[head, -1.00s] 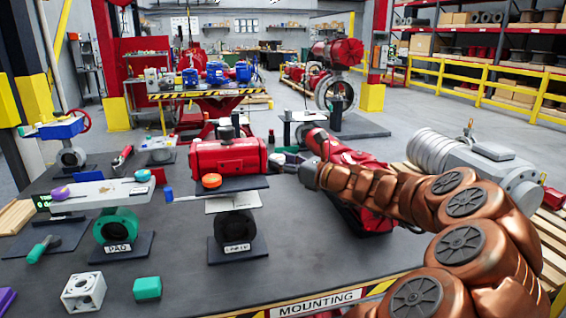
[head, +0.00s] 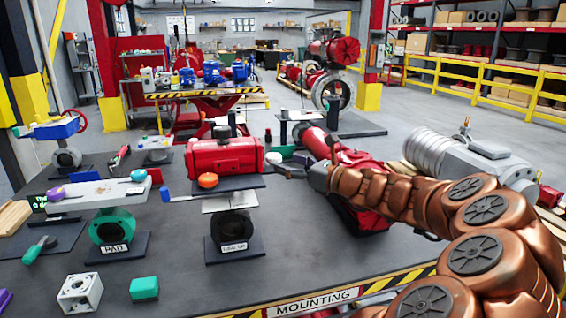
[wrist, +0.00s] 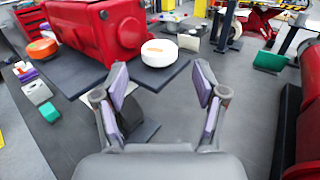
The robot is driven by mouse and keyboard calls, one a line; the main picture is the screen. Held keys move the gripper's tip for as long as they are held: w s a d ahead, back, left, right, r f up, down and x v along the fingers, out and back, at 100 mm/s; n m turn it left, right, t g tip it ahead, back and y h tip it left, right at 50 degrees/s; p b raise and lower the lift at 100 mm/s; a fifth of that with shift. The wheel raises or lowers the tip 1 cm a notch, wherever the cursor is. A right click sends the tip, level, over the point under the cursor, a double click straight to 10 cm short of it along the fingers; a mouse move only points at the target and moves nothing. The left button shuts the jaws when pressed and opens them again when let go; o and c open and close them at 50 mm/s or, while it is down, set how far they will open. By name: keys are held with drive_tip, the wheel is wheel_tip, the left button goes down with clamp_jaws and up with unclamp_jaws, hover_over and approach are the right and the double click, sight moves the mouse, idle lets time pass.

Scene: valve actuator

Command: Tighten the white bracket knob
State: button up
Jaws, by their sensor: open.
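The white knob (wrist: 159,53) is a round, flat-topped disc with a small orange mark, beside the end of the red actuator (wrist: 105,30) in the wrist view. In the head view, my gripper (head: 286,169) is at the right end of the red actuator (head: 225,157).
An orange knob (head: 208,180) sits at the actuator's near side. A large red body (head: 355,180) stands under my arm. A white cube (head: 80,293) and green block (head: 144,288) lie at the front. The bench's front middle is clear.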

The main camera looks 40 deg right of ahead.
drive_tip(key=s, duration=0.4)
drive_tip(key=shift+s+d, duration=0.2)
drive_tip(key=shift+d, duration=0.1)
drive_tip(key=shift+a, duration=0.1)
